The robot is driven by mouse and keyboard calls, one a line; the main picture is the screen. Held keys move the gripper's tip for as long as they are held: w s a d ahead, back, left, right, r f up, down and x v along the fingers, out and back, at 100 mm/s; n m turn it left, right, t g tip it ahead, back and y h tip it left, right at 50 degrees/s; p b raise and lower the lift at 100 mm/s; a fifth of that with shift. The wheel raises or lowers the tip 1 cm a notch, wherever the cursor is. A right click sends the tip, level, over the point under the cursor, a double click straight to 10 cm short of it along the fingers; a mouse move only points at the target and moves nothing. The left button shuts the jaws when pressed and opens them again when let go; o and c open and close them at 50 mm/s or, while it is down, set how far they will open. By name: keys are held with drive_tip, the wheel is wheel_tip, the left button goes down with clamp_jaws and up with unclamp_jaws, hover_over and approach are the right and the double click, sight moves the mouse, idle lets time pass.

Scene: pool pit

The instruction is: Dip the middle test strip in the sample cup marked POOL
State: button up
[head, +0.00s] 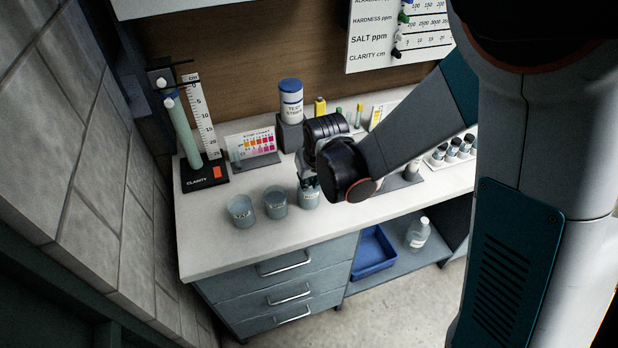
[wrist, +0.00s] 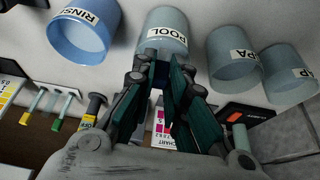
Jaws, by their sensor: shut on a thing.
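The sample cup marked POOL (wrist: 166,18) stands on the counter, straight beyond my fingertips in the wrist view. It is the rightmost of the cups in the head view (head: 309,199). My gripper (head: 308,183) points down over this cup. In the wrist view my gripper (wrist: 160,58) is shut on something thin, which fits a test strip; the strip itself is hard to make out. I cannot tell whether its end is inside the cup. Other strips (wrist: 61,106) stand upright in a holder, with a gap between them.
The RINSE cup (wrist: 80,32) stands to one side of POOL; the SPA cup (wrist: 228,66) and another cup (wrist: 290,80) are on the other. A strip chart (head: 257,144), clarity stand (head: 206,178) and strip bottle (head: 291,103) line the back. The front counter strip is clear.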

idle(0.3)
wheel_tip(320, 180, up, 10)
drive_tip(key=p, duration=0.6)
drive_tip(key=shift+r+p, duration=0.2)
drive_tip(key=shift+p, duration=0.2)
idle(0.4)
idle(0.7)
